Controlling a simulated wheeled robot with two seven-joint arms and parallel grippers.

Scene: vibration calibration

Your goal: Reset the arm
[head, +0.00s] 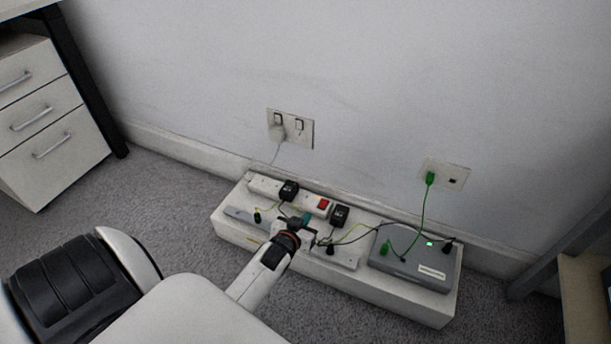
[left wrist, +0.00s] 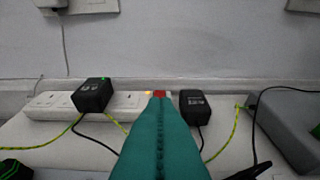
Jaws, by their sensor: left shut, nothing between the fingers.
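My left gripper (head: 306,220) reaches in over the white low box, its teal fingertips above the front side of the power strip. In the left wrist view the teal fingers (left wrist: 160,135) are pressed together with nothing between them, pointing toward the red switch (left wrist: 160,94). The red switch also shows in the head view (head: 323,204). The white power strip (head: 265,186) carries two black adapters, the left one (head: 289,191) and the right one (head: 339,216). Contact between fingers and strip cannot be told. My right gripper is in neither view.
The low white box (head: 400,302) stands against the wall. A grey device (head: 412,268) with a green light sits at its right end. Loose cables cross the top. A green cable (head: 424,215) rises to a wall socket (head: 446,174). A drawer unit (head: 45,125) stands left; carpet is clear in front.

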